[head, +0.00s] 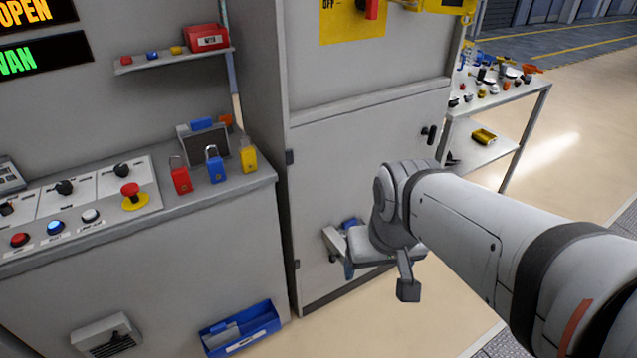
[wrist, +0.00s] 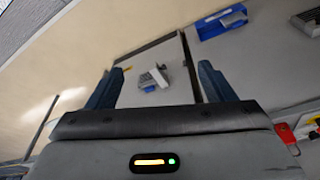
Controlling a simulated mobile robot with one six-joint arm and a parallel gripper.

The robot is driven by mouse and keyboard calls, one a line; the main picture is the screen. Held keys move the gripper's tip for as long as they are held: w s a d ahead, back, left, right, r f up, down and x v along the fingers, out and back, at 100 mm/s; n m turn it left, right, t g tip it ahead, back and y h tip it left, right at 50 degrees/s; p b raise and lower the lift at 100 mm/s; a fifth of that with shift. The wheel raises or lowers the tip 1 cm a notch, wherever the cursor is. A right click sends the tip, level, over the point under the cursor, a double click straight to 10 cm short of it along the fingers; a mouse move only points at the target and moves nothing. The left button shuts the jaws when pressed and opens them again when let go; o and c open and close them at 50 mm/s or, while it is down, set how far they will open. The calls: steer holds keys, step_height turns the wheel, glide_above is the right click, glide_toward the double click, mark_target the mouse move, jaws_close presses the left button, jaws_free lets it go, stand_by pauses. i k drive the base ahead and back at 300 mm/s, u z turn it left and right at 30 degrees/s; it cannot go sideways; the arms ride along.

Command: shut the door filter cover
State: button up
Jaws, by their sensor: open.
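The door filter cover (wrist: 155,77) is a small grey piece on the pale cabinet door, seen between my fingers in the wrist view. In the head view, a light grey part of it (head: 332,242) shows low on the door (head: 345,165), partly hidden by my gripper. Its exact angle is too small to tell. My gripper (head: 350,246) is low in front of the door, near the cover. In the wrist view my gripper (wrist: 161,70) has its two dark blue fingers wide apart, with nothing held between them.
A console with buttons (head: 90,215) and padlocks (head: 216,168) stands left of the cabinet. A blue bin (head: 240,328) and a louvred vent (head: 105,337) are on its front. The door has a black handle (head: 429,135). A cart (head: 515,125) stands behind right. Floor is clear below.

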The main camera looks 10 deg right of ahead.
mark_target(333, 241)
steer(key=u, duration=1.7)
steer(key=k, duration=0.6)
steer(key=z, duration=1)
steer(key=i, duration=1)
